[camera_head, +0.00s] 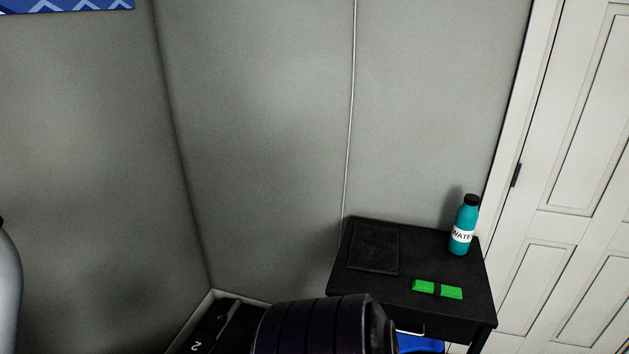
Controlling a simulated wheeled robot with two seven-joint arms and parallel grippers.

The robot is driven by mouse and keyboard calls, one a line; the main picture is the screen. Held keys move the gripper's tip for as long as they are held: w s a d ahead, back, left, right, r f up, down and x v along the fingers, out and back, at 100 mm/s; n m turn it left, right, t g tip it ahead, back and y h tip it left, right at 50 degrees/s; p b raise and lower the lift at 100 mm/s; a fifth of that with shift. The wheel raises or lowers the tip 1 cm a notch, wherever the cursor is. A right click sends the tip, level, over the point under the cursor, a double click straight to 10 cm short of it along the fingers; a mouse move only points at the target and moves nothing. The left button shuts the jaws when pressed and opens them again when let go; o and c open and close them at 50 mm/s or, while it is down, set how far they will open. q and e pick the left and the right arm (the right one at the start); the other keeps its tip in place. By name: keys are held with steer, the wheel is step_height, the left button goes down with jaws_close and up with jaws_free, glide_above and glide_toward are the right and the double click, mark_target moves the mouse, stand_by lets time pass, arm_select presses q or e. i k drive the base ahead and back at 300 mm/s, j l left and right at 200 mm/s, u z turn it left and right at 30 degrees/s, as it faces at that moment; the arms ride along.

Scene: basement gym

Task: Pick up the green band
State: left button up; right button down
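The green band (423,287) lies on the black top of a small table (400,316) at the lower right. It shows as two bright green pieces side by side with a narrow dark gap between them. I cannot tell whether they are joined. Nothing covers them. Neither of my grippers is in view.
A teal water bottle (464,226) with a black cap stands upright at the table's back right. A flat dark square (374,248) lies at its back left. A large black ribbed object (315,326) fills the bottom middle. A white door (585,180) is at right.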

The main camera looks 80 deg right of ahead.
mark_target(438, 288)
steer(key=z, duration=3.55)
